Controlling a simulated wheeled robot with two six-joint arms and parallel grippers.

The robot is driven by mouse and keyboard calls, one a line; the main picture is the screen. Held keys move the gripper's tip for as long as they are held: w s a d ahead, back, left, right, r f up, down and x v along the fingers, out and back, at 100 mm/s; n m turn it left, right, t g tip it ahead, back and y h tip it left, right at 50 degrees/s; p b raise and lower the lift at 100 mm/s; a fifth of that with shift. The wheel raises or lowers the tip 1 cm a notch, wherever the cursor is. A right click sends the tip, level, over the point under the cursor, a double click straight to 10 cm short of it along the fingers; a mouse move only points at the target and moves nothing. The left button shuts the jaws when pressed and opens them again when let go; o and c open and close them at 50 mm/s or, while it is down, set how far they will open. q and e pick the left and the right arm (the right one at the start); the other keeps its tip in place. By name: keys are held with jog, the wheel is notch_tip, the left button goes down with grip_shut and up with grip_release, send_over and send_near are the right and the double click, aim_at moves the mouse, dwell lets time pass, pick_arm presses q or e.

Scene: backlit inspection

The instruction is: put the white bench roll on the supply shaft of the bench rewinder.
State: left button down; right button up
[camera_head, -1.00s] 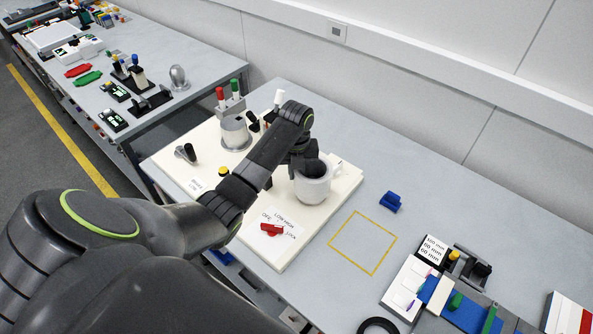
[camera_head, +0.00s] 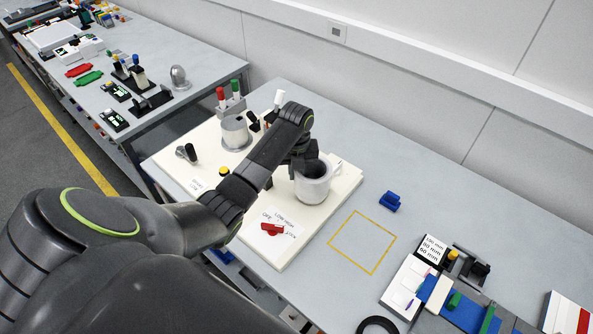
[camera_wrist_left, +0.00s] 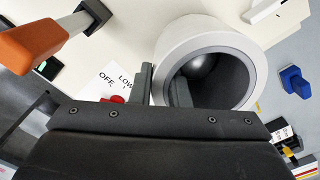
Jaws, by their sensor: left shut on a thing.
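The white bench roll (camera_head: 313,188) stands over the right part of the rewinder's cream base plate (camera_head: 285,250), its open end up. My left gripper (camera_head: 304,160) is shut on the roll's wall. In the left wrist view the roll (camera_wrist_left: 188,45) shows as a thick white ring; one finger of my left gripper (camera_wrist_left: 163,88) is inside the bore and one outside. A rounded grey surface (camera_wrist_left: 198,62) shows deep in the bore; I cannot tell whether it is the supply shaft's end. The roll's lower end and seating are hidden. My right gripper is not in view.
A grey drum (camera_head: 235,132) and red and green posts stand at the back of the plate. A red switch (camera_head: 271,229) is at the front. A blue block (camera_head: 390,201) and a yellow square outline (camera_head: 362,242) lie to the right, with free table around them.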

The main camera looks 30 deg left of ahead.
pick_arm(q)
jog(key=shift+w+r+p, duration=0.1)
jog(key=shift+r+p, duration=0.65)
jog(key=shift+p, duration=0.05)
jog(key=shift+r+p, duration=0.6)
jog(key=shift+r, duration=0.25)
jog(key=shift+a, duration=0.1)
jog(key=shift+f, duration=0.4)
jog(key=shift+f+b, duration=0.7)
jog(key=shift+f, duration=0.4)
jog(key=shift+f, duration=0.1)
jog(key=shift+s+f, duration=0.15)
jog(key=shift+s, duration=0.05)
jog(key=shift+p, duration=0.35)
